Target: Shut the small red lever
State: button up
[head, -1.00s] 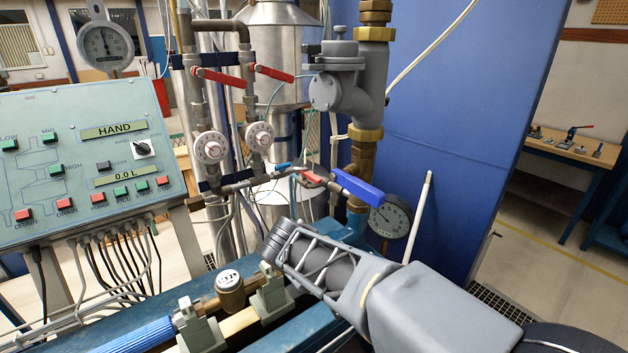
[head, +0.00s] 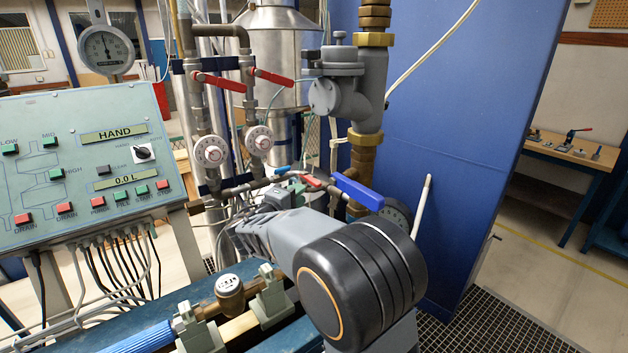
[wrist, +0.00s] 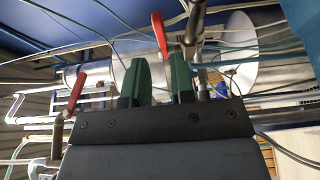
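The small red lever (head: 312,181) sits on the low horizontal pipe, between a small blue lever and a large blue handle in the head view. My gripper (head: 297,188) is just left of it and slightly lower, mostly hidden behind my own arm. In the wrist view my gripper (wrist: 164,72) has two green fingers standing apart with nothing between them. A red lever (wrist: 160,36) shows just beyond the gap between the fingertips, and another red lever (wrist: 77,92) is off to the left. I cannot tell for sure which of these is the small one.
Two larger red levers (head: 218,81) (head: 273,77) are on the upright pipes above. The large blue handle (head: 357,191) lies close right of the small red lever. The control panel (head: 85,160) stands left. A brass meter (head: 229,290) sits on the bench below.

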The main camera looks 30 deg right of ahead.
aim_at(312, 184)
jog(key=p+x, duration=0.2)
jog(key=x, duration=0.6)
jog(key=shift+d, duration=0.15)
jog(key=shift+c, duration=0.3)
grip_shut()
